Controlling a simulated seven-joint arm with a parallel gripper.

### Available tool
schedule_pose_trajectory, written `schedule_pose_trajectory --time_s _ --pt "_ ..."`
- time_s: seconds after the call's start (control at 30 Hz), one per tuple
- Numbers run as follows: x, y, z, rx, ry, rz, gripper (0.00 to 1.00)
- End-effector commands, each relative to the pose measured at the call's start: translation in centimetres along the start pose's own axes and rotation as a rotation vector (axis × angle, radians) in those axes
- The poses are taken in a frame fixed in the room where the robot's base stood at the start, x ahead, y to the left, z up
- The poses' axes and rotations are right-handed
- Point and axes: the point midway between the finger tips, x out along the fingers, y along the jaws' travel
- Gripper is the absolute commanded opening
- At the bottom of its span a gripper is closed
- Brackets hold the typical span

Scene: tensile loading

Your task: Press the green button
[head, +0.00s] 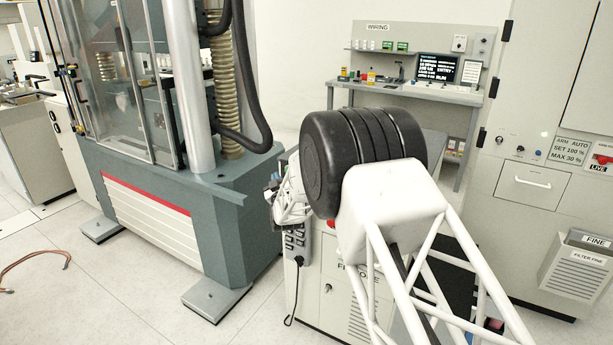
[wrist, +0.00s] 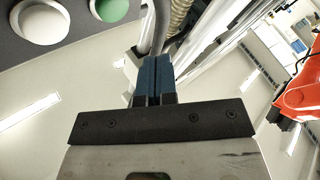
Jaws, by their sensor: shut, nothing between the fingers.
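The green button (wrist: 112,8) shows at the top edge of the wrist view, partly cut off, as a round dome in a pale ring on a dark grey panel (wrist: 75,32). A white round button (wrist: 40,20) sits to its left on the same panel. My gripper (wrist: 152,60) is shut, its two blue fingers side by side and empty. The fingertips are below and right of the green button in the wrist view. I see no contact; the depth gap is unclear. In the head view my arm hides most of the gripper area, and I cannot make out the green button.
The tall testing machine (head: 228,215) with clear doors stands at left in the head view. A wiring bench (head: 425,92) is at the back, a cabinet (head: 540,187) at right. A copper-coloured loop (head: 38,252) lies on the floor. An orange body (wrist: 300,95) shows at right in the wrist view.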

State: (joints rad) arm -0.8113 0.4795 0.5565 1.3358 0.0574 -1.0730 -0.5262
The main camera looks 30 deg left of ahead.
Motion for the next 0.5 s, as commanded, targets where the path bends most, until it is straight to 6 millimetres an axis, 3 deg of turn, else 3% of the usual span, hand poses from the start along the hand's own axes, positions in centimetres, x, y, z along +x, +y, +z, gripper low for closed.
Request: schedule_pose_trajectory --time_s 0.5 --pt "2.8 0.0 -1.6 -0.042 -0.242 -0.187 0.0"
